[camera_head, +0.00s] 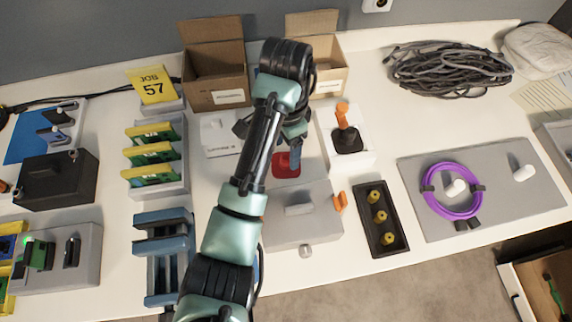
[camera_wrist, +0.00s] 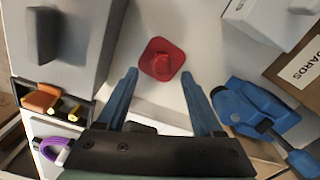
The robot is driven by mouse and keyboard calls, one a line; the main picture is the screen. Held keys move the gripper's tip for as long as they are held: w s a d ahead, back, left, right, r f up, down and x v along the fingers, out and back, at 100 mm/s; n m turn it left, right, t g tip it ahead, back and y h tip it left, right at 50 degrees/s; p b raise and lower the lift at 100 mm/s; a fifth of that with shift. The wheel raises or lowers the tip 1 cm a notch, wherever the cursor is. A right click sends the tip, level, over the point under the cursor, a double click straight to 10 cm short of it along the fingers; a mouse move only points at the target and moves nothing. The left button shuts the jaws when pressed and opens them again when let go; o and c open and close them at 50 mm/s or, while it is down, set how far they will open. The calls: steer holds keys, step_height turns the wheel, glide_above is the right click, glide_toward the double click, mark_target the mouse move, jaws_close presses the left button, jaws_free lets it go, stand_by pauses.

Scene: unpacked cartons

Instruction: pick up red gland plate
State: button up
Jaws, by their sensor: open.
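The red gland plate (camera_wrist: 162,60) lies on the white table, a flat rounded square with a raised round middle. It also shows in the head view (camera_head: 286,164), partly hidden by my arm. My gripper (camera_wrist: 160,84) is open and empty, its two blue fingers apart. In the wrist view the plate appears just beyond the fingertips, between their lines and not touched. In the head view my gripper (camera_head: 291,160) is above the table at the plate, largely hidden behind my arm.
A grey box (camera_head: 302,222) with a handle stands close in front of the plate. A blue tool (camera_wrist: 245,105) lies to the right in the wrist view. Open cartons (camera_head: 216,72) stand behind, and a white tray with an orange-handled joystick (camera_head: 347,138) is to the right.

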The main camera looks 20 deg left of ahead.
mark_target(286, 156)
step_height(286, 156, down, 4)
steer(key=shift+w+r, duration=0.1)
steer(key=shift+r, duration=0.1)
jaws_close()
